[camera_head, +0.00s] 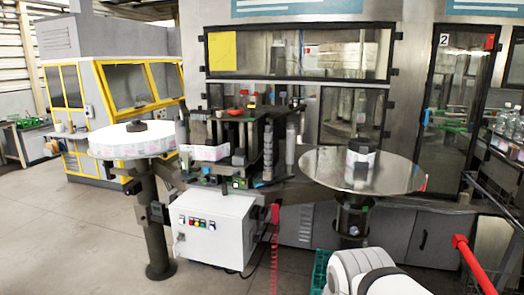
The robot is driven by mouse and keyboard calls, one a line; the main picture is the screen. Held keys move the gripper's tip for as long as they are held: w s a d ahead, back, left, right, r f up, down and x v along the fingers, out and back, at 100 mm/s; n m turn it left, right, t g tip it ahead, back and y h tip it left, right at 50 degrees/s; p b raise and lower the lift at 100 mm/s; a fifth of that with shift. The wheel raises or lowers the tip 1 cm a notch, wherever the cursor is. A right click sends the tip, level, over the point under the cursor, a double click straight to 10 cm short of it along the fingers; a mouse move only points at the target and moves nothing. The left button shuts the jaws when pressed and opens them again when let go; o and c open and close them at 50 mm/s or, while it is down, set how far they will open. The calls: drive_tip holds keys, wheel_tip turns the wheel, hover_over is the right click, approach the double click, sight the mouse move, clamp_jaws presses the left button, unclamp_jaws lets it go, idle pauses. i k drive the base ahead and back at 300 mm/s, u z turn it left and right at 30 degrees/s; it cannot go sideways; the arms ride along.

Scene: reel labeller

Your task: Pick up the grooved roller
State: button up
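A dark upright cylinder with bands along its length (268,151) stands at the right side of the labelling unit, in the middle of the head view. It looks like the grooved roller, but it is small here and I cannot be sure. A smoother grey upright roller (290,147) stands just to its right. My gripper is not in view. Only a white rounded part of my own arm shows at the bottom right, well in front of the machine.
A large label reel (130,145) lies on a stand at the left. A round metal table (403,174) at the right carries a dark-topped bottle-like object (361,160). A white control box (212,228) sits below the unit. A red bar (472,263) rises at lower right. Floor at lower left is clear.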

sight(267, 134)
drive_tip(key=u, duration=0.15)
drive_tip(key=k, duration=0.4)
drive_tip(key=z, duration=0.05)
drive_tip(key=i, duration=2.95)
drive_tip(key=z, duration=0.25)
